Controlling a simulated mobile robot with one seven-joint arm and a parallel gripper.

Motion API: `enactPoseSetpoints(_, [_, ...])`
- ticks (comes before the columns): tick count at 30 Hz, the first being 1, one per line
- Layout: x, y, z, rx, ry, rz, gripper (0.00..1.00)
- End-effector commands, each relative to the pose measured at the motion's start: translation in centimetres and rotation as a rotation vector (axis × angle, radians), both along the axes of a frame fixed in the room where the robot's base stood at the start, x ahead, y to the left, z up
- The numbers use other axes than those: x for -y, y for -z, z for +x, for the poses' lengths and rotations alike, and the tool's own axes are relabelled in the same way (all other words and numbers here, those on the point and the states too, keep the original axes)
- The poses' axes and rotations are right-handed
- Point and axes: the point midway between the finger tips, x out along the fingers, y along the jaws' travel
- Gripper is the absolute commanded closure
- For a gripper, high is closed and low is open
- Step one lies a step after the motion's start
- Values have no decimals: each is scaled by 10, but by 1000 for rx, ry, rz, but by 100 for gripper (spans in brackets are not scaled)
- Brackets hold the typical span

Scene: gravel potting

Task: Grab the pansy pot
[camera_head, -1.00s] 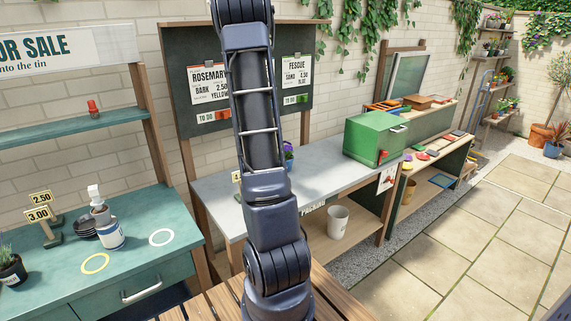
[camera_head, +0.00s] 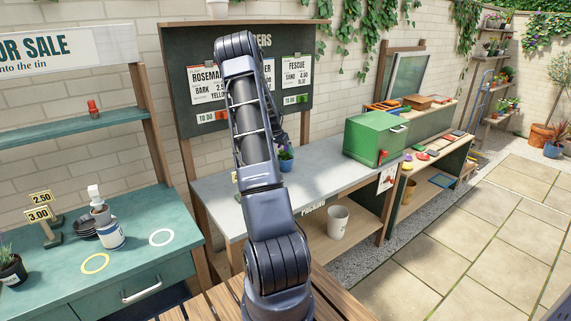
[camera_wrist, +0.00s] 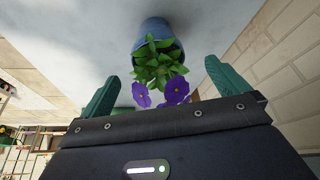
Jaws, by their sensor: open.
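The pansy pot (camera_head: 286,164) is a small blue pot with green leaves and purple flowers. It stands on the grey bench top (camera_head: 329,166), just right of my arm in the head view. In the wrist view the blue pot (camera_wrist: 156,33) is at the upper middle, with its leaves and two purple flowers pointing toward my gripper. My gripper (camera_wrist: 161,73) is open, with a green finger on either side of the plant. The pot's rim appears beyond the fingertips, and nothing is held. In the head view my arm hides most of the gripper.
A green box (camera_head: 372,139) stands on the bench to the right. A dark board (camera_head: 220,60) with order cards rises behind the bench. A white bucket (camera_head: 338,219) sits on the lower shelf.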

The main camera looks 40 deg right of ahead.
Motion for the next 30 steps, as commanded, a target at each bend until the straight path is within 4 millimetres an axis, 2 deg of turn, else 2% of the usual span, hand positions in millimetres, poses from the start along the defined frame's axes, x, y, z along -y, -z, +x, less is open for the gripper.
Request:
enactPoseSetpoints(4, [8, 21, 3, -1, 0, 1, 0])
enactPoseSetpoints(11, [14, 33, 4, -1, -1, 1, 0])
enactPoseSetpoints(21, [33, 70, 7, -2, -1, 1, 0])
enactPoseSetpoints(30, [35, 74, 8, -1, -1, 1, 2])
